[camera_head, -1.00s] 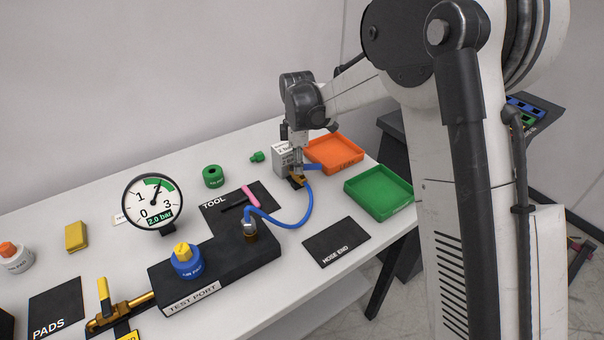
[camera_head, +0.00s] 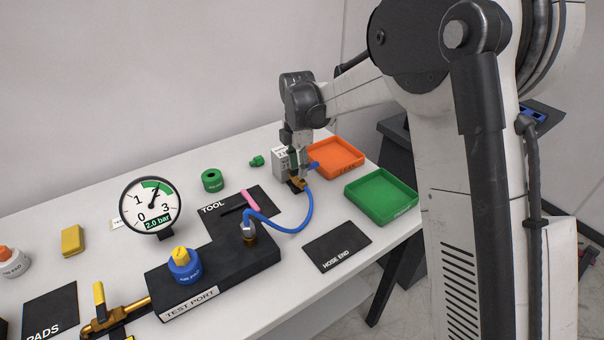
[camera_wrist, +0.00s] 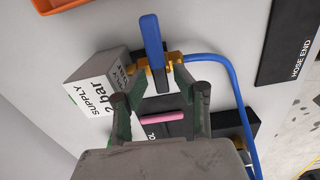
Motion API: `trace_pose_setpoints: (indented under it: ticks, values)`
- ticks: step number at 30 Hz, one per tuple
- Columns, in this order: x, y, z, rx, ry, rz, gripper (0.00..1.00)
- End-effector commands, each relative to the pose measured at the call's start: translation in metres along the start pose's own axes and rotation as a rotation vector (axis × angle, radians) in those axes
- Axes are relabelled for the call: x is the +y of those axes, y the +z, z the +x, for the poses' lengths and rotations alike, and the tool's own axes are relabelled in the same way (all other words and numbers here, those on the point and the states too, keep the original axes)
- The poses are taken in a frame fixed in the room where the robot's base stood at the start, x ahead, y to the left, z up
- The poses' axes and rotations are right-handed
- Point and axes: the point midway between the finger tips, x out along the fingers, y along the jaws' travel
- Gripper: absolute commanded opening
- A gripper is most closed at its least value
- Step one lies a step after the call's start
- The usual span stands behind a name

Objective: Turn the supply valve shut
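The supply valve is a brass body (camera_head: 297,184) with a blue lever (camera_wrist: 152,38), beside the grey box labelled "SUPPLY 2 bar" (camera_wrist: 95,82). The lever shows partly in the head view (camera_head: 314,165), behind my gripper (camera_head: 298,172). In the wrist view, my gripper (camera_wrist: 158,78) has its two green-padded fingers apart, with the lever in line with the gap between their tips. Whether a finger touches the lever cannot be told. The gauge (camera_head: 151,206) reads 2.0 bar. A blue hose (camera_head: 308,215) runs from the valve to the test port block (camera_head: 230,262).
An orange tray (camera_head: 352,158) and a green tray (camera_head: 382,196) stand right of the valve. The black HOSE END mat (camera_head: 337,246) is bare. A pink-handled tool (camera_head: 250,198) lies on the TOOL mat. A yellow-handled brass valve (camera_head: 100,300) is at front left.

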Motion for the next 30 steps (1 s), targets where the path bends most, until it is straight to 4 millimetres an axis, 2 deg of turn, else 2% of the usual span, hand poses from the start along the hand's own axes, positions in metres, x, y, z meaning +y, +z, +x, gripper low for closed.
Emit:
trace_pose_setpoints:
  ticks: [15, 26, 30]
  values:
    - [0.0, 0.0, -0.053, 0.0, 0.0, 0.001, 0.28]
    - [0.0, 0.0, -0.055, 0.0, 0.0, 0.001, 0.28]
    - [0.0, 0.0, -0.066, 0.0, 0.0, 0.001, 0.28]
